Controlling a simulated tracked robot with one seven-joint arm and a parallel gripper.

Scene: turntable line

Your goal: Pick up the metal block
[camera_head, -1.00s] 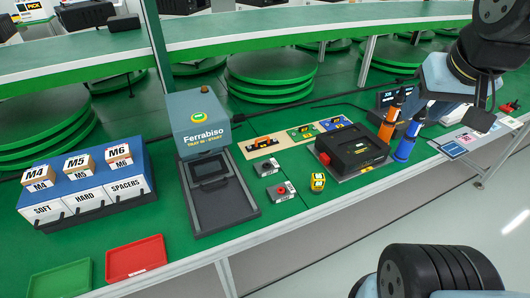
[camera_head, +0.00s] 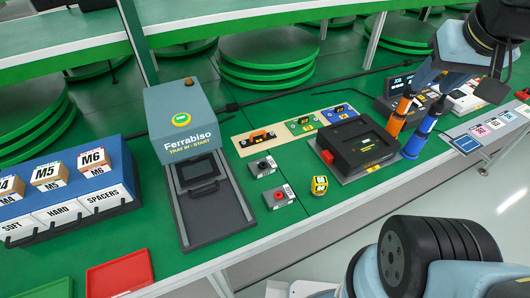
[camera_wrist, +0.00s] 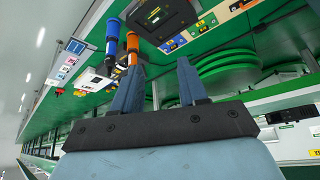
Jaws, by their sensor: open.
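I cannot make out a plain metal block for certain in either view. Two small grey boxes lie on the green table in the head view, one with a black knob (camera_head: 262,167) and one with a red button (camera_head: 279,198). A small yellow item (camera_head: 319,186) sits to their right. My gripper (camera_wrist: 159,62) is open and empty in the wrist view, its two dark blue fingers apart. It hangs above the line, with nothing between the fingers. In the head view my arm is at the upper right, and its fingers are hard to make out.
The Ferrabiso machine (camera_head: 180,112) stands at centre left, a blue bin rack (camera_head: 60,205) left of it. A black case (camera_head: 360,146) and orange (camera_head: 400,115) and blue (camera_head: 424,130) upright tools are to the right. A red tray (camera_head: 120,276) lies at the front edge.

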